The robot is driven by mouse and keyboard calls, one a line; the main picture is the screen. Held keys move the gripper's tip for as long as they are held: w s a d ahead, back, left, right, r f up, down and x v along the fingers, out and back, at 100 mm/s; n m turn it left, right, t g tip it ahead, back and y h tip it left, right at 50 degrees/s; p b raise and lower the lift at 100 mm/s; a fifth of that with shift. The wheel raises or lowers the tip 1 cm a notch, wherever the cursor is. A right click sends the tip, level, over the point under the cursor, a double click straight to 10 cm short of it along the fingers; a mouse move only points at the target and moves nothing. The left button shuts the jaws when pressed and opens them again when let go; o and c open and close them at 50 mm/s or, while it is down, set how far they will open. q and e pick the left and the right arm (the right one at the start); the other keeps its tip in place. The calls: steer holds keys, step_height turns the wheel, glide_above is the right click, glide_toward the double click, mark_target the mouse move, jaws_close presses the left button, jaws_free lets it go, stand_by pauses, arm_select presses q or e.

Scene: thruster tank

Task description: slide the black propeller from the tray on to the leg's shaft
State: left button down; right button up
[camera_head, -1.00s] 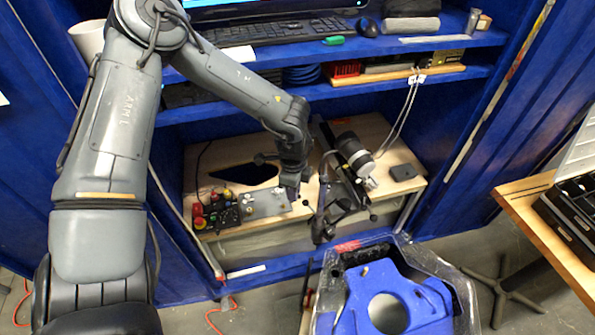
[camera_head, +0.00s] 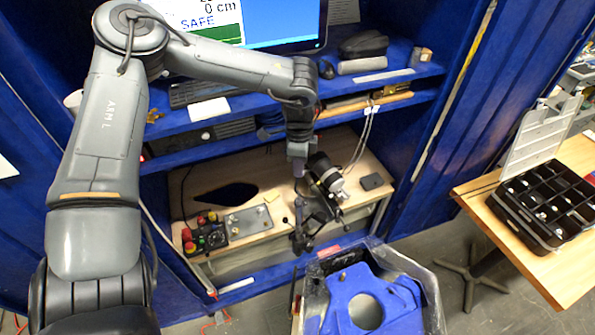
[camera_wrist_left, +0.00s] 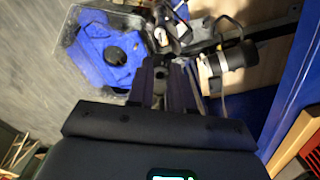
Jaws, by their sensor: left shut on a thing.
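My left gripper (camera_head: 298,168) is shut and hangs above the bench, beside the leg. It also shows in the left wrist view (camera_wrist_left: 172,82), with a small dark thing at its fingertips that I take for the black propeller (camera_wrist_left: 178,66); the fingers hide most of it. The leg (camera_head: 316,200) is a dark jointed assembly at the bench's front edge, with a black and silver cylinder (camera_head: 328,178) near its top. I cannot make out its shaft clearly. My right gripper is not in view.
A control box with red and yellow buttons (camera_head: 207,238) stands left of the tray. A clear tub with a blue part (camera_head: 388,300) is in front of the bench. A shelf (camera_head: 390,98) overhangs the bench. A black compartment case (camera_head: 545,205) is at right.

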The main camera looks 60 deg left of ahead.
arm_select(q)
steer(key=shift+f+b, duration=0.75)
steer(key=shift+f, duration=1.1)
steer(key=shift+f+b, duration=1.15)
steer(key=shift+b, duration=0.1)
steer(key=shift+b, duration=0.6)
steer(key=shift+f+b, duration=0.4)
steer(key=shift+b, duration=0.05)
steer(key=shift+f+b, duration=0.3)
steer(key=shift+b, duration=0.05)
steer(key=shift+f+b, duration=1.1)
steer(key=shift+b, duration=0.25)
stand_by(1.0)
